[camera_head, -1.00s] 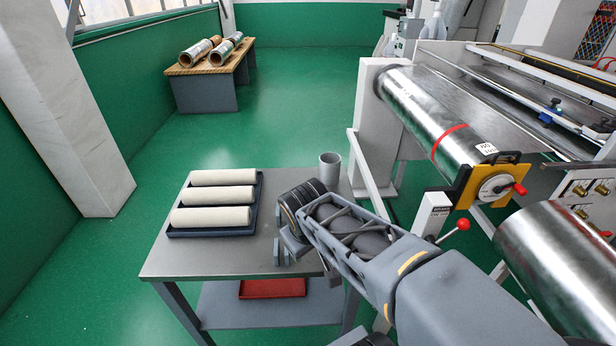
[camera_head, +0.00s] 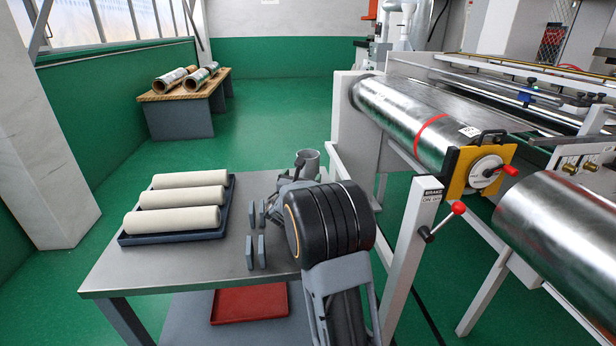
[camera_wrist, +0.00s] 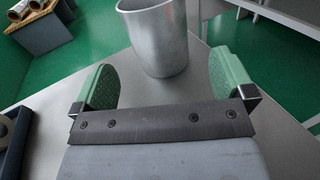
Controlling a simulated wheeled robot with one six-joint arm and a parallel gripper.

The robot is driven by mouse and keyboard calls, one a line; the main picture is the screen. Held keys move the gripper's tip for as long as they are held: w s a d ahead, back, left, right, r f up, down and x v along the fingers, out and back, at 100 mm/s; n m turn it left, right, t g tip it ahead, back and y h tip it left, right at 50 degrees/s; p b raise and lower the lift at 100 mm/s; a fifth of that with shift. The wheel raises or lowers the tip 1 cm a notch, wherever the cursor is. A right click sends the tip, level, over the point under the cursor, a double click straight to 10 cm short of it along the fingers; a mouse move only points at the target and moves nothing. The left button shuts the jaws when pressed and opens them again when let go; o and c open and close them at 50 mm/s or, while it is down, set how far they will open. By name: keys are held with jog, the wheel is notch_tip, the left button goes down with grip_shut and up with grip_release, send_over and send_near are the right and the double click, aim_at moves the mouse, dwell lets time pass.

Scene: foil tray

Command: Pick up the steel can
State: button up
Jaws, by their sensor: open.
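The steel can (camera_head: 309,158) is a plain grey open-topped cylinder standing upright near the back right corner of the metal table (camera_head: 110,275). My gripper (camera_head: 290,182) is low over the table, just in front of the can, and partly covers it in the head view. In the wrist view the can (camera_wrist: 157,38) stands ahead, between the lines of the two green-padded fingers. My gripper (camera_wrist: 163,76) is open and empty there, with the can beyond the fingertips. The can's lower part is hidden in the head view.
A dark tray (camera_head: 170,237) with three cream rollers lies on the table's left. Several small grey upright plates (camera_head: 262,250) stand left of my arm. A white machine frame with a red-knobbed brake lever (camera_head: 440,222) is close on the right. A red tray (camera_head: 250,304) sits below.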

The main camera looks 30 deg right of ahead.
aim_at(305, 169)
jog(key=shift+w+d+f, duration=0.2)
jog(key=shift+w+d, duration=0.1)
jog(key=shift+w, duration=0.1)
jog(key=shift+n, duration=0.3)
jog(key=shift+r+x, duration=0.15)
jog(key=shift+x, duration=1.55)
jog(key=shift+r+x, duration=0.15)
jog(key=shift+x, duration=1.5)
jog(key=shift+c, duration=0.2)
jog(key=c, duration=0.9)
